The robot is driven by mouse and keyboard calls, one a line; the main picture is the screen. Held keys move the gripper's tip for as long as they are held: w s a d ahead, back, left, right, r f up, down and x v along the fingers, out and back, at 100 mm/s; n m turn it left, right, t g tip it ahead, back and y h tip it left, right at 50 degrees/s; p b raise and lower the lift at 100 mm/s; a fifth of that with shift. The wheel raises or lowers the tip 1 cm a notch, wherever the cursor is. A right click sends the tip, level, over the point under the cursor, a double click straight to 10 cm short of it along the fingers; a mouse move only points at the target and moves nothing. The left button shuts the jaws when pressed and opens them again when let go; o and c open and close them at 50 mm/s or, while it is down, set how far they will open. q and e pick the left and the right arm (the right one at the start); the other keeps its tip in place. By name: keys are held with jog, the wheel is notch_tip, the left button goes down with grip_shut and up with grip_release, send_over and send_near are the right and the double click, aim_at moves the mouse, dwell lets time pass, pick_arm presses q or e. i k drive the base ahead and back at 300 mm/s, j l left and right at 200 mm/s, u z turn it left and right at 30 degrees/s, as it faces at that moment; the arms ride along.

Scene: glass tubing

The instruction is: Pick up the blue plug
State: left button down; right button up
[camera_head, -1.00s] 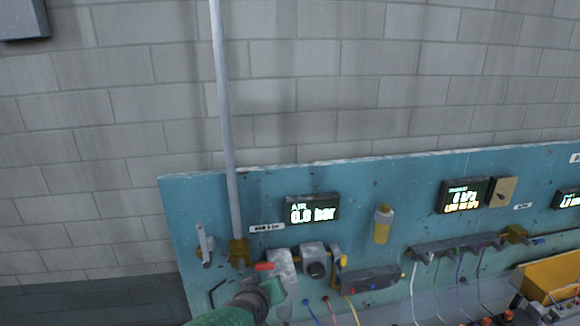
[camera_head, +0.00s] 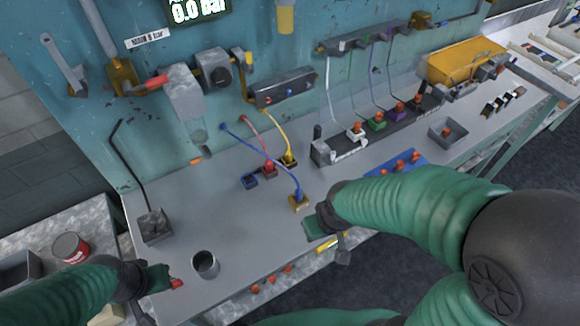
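A blue tube runs from the panel to a blue plug (camera_head: 298,194) at a tan block (camera_head: 299,203) on the grey bench. Whether the plug sits in the block or on it is too small to tell. My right gripper (camera_head: 329,240) is just right of and nearer than that block, its fingers apart and empty, not touching the plug. My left gripper (camera_head: 152,294) is at the bench's front left, fingers apart. A small red piece (camera_head: 177,283) shows by its fingertip; contact is unclear.
A small blue block (camera_head: 250,181), a red plug (camera_head: 268,168) and a yellow-tubed block (camera_head: 288,159) stand behind. A grey cup (camera_head: 205,264) is near the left gripper. A black rail (camera_head: 375,128) holds coloured plugs. A blue tray (camera_head: 398,166) lies beyond my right arm.

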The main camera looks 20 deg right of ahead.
aim_at(298, 194)
jog(key=u, duration=0.35)
jog(key=l+u, duration=0.15)
jog(key=u, duration=0.6)
jog(key=k+l+u, duration=0.1)
jog(key=l+u, duration=0.15)
jog(key=l, duration=0.15)
jog(key=k+l+u, duration=0.2)
jog(key=l, duration=0.15)
jog(key=l+u, duration=0.25)
jog(key=l, duration=0.15)
jog(key=k+l+u, duration=0.2)
jog(key=k+l, duration=0.3)
jog(key=l, duration=0.2)
